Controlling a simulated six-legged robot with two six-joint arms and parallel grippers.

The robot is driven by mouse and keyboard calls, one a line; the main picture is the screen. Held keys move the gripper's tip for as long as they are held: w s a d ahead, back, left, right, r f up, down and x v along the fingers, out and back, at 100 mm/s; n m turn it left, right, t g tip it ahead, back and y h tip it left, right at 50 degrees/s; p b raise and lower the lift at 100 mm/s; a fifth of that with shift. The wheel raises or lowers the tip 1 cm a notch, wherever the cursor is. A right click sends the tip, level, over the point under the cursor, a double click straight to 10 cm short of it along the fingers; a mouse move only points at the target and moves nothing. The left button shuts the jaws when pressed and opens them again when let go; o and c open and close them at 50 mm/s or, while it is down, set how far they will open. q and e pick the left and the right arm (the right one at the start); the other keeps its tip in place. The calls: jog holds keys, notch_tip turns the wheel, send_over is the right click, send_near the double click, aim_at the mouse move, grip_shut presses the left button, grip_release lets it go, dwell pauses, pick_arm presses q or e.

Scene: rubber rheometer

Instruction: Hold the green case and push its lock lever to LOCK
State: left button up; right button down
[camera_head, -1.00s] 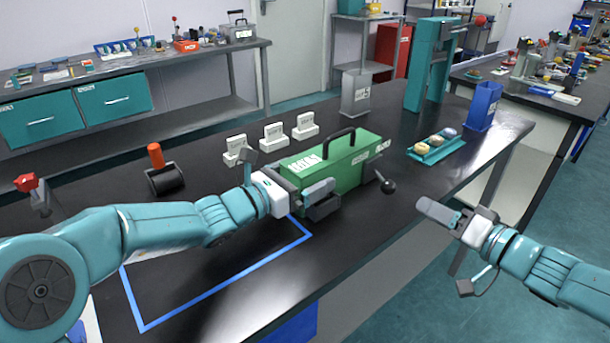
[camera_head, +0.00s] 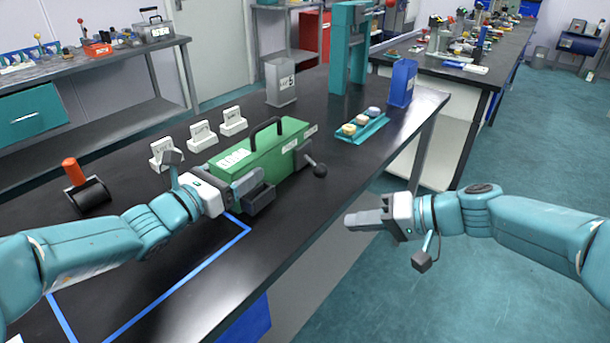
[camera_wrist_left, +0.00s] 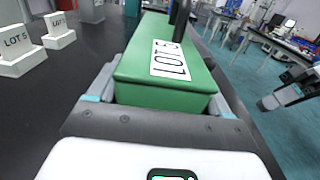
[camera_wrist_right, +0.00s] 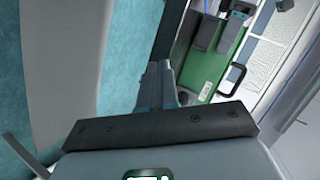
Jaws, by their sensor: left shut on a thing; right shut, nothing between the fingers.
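The green case (camera_head: 270,152), with a black top handle, stands on the black bench. My left gripper (camera_head: 256,190) is shut on the near left end of the case, with a finger on each side, as the left wrist view shows around the green case (camera_wrist_left: 160,95). The lock lever (camera_head: 319,170), a dark rod with a black ball knob, sticks out from the right side of the case. My right gripper (camera_head: 350,221) is shut and empty, off the bench edge, apart from the lever and to its lower right. The case also shows in the right wrist view (camera_wrist_right: 205,75).
Several white lot signs (camera_head: 200,136) stand behind the case. A teal tray (camera_head: 362,127) with round samples, a blue bin (camera_head: 401,83) and a grey box (camera_head: 281,82) stand further back. A roller with an orange handle (camera_head: 85,190) lies left. Open floor is at right.

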jog(key=w+a+r+n+t+h, duration=0.1)
jog(key=w+a+r+n+h, duration=0.1)
jog(key=r+h, duration=0.35)
jog(key=w+a+r+n+t+h, duration=0.1)
jog(key=w+a+r+n+h, duration=0.15)
jog(key=h, duration=0.65)
jog(key=s+a+r+n+y, duration=0.1)
jog(key=s+a+r+n, duration=0.1)
jog(key=a, duration=0.6)
jog(key=shift+s+a+t, duration=0.35)
jog(key=shift+s+t, duration=0.05)
jog(key=shift+s, duration=0.35)
